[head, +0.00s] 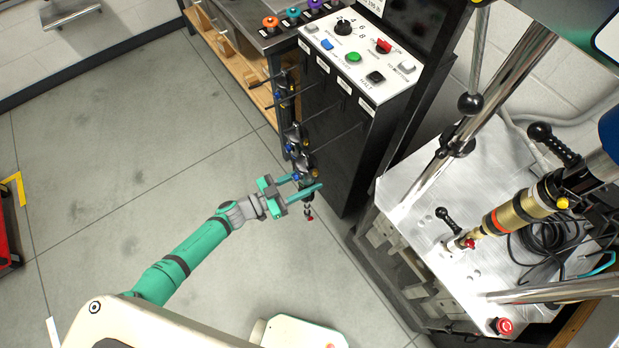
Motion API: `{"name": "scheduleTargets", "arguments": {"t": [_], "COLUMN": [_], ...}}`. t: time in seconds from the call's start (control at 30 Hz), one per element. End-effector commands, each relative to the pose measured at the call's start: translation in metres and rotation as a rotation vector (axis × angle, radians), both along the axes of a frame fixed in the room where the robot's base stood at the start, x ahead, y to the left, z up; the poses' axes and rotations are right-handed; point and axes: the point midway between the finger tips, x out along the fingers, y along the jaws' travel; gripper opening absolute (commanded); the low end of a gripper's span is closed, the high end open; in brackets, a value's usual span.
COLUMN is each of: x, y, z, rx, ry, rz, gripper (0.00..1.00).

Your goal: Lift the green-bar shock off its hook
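Several dark shocks hang in a row on thin hooks on the left side of the black cabinet: a far one (283,88), a middle one (293,138) and the nearest one (304,163). The nearest has a blue knob and a red lower end. Colour bars are too small to read, so I cannot tell which is the green-bar shock. My gripper (309,181) reaches in from the left, its teal fingers on either side of the nearest shock's lower body. The fingers are apart. Whether they press on the shock is not clear, and part of its body is hidden.
The cabinet's sloped control panel (352,58) stands above the hooks. A wooden-shelved bench (245,75) is behind them. To the right is the dyno's metal plate (475,185) with columns and a gold shock (520,210). The floor left of the hooks is clear.

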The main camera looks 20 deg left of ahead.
Motion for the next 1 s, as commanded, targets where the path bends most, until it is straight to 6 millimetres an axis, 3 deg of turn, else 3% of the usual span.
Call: {"name": "scheduleTargets", "arguments": {"t": [1.0], "x": [-0.011], "y": [0.009], "z": [0.004], "rx": [-0.003], "ry": [-0.003], "rz": [-0.002], "gripper": [0.00]}}
